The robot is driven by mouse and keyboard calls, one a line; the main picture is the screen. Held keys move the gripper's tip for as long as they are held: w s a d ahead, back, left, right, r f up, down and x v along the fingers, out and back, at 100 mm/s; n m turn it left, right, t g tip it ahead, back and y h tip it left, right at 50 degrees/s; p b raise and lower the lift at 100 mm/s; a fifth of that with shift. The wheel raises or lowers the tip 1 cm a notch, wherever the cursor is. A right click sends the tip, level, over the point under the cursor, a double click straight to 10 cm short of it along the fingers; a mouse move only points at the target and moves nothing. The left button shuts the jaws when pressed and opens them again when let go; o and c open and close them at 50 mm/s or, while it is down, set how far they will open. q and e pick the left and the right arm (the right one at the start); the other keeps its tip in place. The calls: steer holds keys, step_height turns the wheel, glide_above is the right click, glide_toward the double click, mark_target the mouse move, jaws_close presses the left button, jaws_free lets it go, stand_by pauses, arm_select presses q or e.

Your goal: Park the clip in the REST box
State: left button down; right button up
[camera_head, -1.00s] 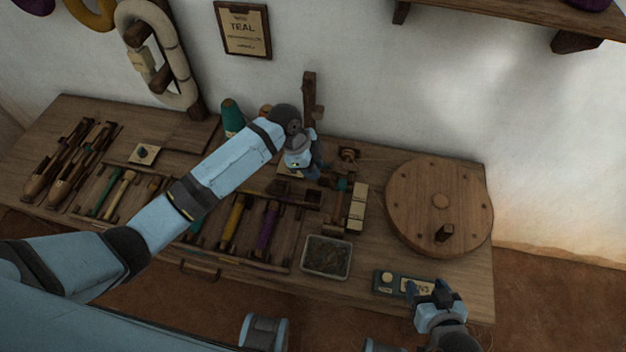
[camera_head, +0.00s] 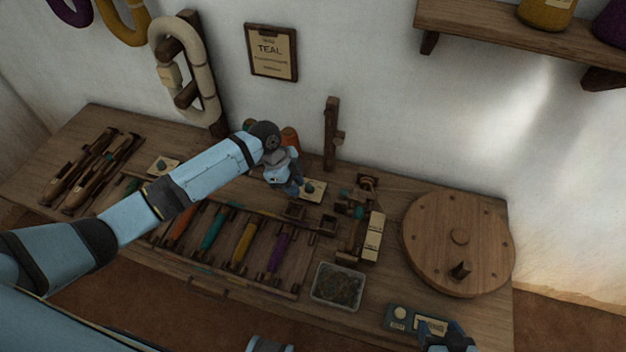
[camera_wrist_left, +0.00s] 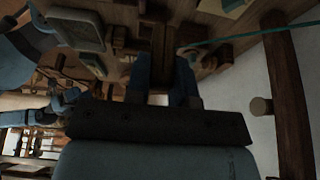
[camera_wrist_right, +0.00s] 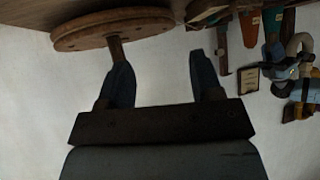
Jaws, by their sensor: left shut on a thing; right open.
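My left gripper (camera_head: 292,188) is above the back middle of the bench, behind the row of bobbins. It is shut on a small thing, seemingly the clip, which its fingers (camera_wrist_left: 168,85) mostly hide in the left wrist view. No REST lettering can be read, so I cannot tell which is the REST box. My right gripper (camera_head: 447,332) is at the front right edge; its fingers (camera_wrist_right: 160,58) are apart and empty.
A wooden post (camera_head: 331,140) stands behind the boxes. A round wooden disc (camera_head: 430,230) with a peg lies at right. A grey tray (camera_head: 338,300) and a green device (camera_head: 399,317) are near the front edge. Coloured bobbins (camera_head: 245,243) lie in a rack left of the tray.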

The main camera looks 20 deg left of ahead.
arm_select(q)
steer(key=shift+a+f, duration=0.35)
steer(key=shift+f, duration=0.1)
steer(key=shift+f+b, duration=0.9)
steer(key=shift+b, duration=0.15)
step_height(320, 180, down, 3)
steer(key=b, duration=0.3)
steer(key=shift+f, duration=0.2)
arm_select(e)
steer(key=f, duration=0.3)
steer(key=shift+w+a+f, duration=0.25)
steer(key=shift+w+f, duration=0.05)
steer(key=shift+w, duration=0.05)
arm_select(q)
steer(key=shift+f, duration=0.2)
arm_select(e)
steer(key=shift+w+a+r, duration=0.1)
steer(key=shift+r, duration=0.25)
arm_select(q)
steer(key=shift+f+b, duration=0.4)
steer(key=shift+f, duration=0.45)
arm_select(e)
steer(key=shift+f, duration=0.1)
arm_select(q)
steer(key=shift+f, duration=0.45)
arm_select(e)
steer(key=shift+f, duration=0.1)
steer(key=shift+s, duration=0.2)
